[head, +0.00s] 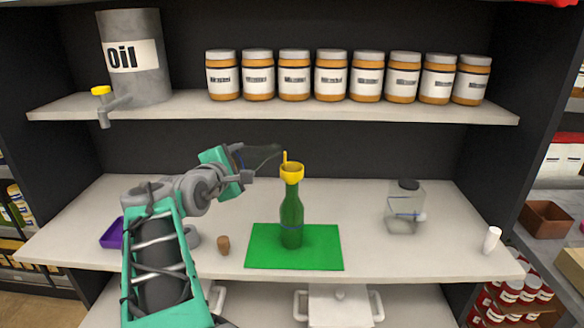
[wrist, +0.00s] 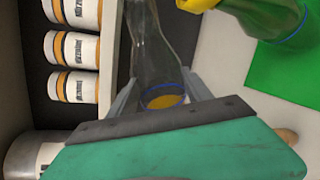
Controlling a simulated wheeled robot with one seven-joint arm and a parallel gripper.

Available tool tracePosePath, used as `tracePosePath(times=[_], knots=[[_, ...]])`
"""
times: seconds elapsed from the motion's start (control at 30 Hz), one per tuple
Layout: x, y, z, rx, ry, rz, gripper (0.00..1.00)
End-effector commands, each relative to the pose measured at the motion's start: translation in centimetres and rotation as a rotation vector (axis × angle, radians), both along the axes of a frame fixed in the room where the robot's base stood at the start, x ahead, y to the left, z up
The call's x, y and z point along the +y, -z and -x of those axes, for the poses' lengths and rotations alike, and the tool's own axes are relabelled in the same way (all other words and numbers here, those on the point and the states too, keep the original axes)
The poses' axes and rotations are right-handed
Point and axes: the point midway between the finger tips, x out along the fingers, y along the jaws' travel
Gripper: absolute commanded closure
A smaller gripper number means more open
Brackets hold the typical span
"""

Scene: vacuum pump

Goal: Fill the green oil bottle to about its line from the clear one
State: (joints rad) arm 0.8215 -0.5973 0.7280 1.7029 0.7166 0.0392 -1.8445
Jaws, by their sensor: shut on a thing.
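My gripper (head: 248,176) is shut on the clear bottle (head: 264,155), which lies tipped nearly level with its neck toward the funnel. In the wrist view the clear bottle (wrist: 157,45) is held between the fingers (wrist: 162,92), with a little amber oil (wrist: 165,101) near its base by a blue ring. The green bottle (head: 291,218) stands upright with a yellow funnel (head: 292,173) in its mouth. A thin yellow streak (head: 285,157), apparently oil, runs from the clear bottle's mouth to the funnel. The oil level inside the green bottle cannot be made out.
The green bottle stands on a green mat (head: 318,258). A cork (head: 223,245) and purple tray (head: 112,233) lie left. A square clear jar (head: 404,212) and white item (head: 491,240) stand right. Above are an oil drum (head: 140,75) and several jars (head: 294,80).

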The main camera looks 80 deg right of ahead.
Motion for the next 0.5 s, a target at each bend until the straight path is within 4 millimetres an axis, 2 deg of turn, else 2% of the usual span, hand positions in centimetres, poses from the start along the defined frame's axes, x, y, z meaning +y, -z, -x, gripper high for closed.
tracePosePath(times=[0.5], knots=[[-0.01, -0.12, -0.03, -0.033, 0.000, -0.001, 0.99]])
